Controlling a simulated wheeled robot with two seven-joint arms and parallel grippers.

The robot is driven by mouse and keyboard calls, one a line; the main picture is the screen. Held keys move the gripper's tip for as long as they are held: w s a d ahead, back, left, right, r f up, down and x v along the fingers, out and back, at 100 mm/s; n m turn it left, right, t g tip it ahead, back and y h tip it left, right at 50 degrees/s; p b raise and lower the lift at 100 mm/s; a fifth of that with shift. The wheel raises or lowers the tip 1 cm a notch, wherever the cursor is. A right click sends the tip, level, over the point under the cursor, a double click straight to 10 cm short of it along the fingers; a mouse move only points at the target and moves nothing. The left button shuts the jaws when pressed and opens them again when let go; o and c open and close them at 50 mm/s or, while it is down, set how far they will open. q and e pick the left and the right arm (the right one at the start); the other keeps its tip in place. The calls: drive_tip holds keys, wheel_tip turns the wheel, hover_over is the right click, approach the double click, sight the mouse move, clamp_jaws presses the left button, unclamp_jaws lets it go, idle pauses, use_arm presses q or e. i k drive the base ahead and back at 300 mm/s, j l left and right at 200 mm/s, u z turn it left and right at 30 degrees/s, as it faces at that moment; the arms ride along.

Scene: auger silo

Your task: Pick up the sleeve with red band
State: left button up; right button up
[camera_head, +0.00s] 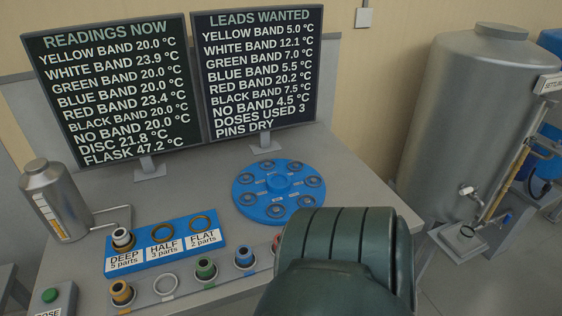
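A grey rack (222,274) at the front of the table holds a row of small banded sleeves. A yellow-band sleeve (121,292), a green-band sleeve (206,269) and a blue-band sleeve (244,257) stand upright in it. A thin reddish edge, perhaps the sleeve with red band (276,243), shows just right of the blue one. The rest of it is hidden behind a dark green ribbed arm link of mine. The ring between yellow and green is empty. Neither gripper's fingers show.
A blue block (190,252) has DEEP, HALF and FLAT places; a white-banded sleeve (122,239) stands in DEEP. A round blue disc (255,209) lies behind. A metal flask (54,200), two screens (115,88) and a large tank (460,120) stand around.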

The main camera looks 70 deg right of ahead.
sight(276, 238)
drive_tip(key=z, duration=0.45)
drive_tip(key=i+j+z, duration=0.1)
drive_tip(key=z, duration=0.3)
drive_tip(key=j+z, duration=0.15)
drive_tip(key=z, duration=0.3)
drive_tip(key=j+z, duration=0.1)
drive_tip(key=z, duration=0.3)
drive_tip(key=j+z, duration=0.1)
drive_tip(key=z, duration=0.35)
drive_tip(key=j+z, duration=0.1)
drive_tip(key=z, duration=0.3)
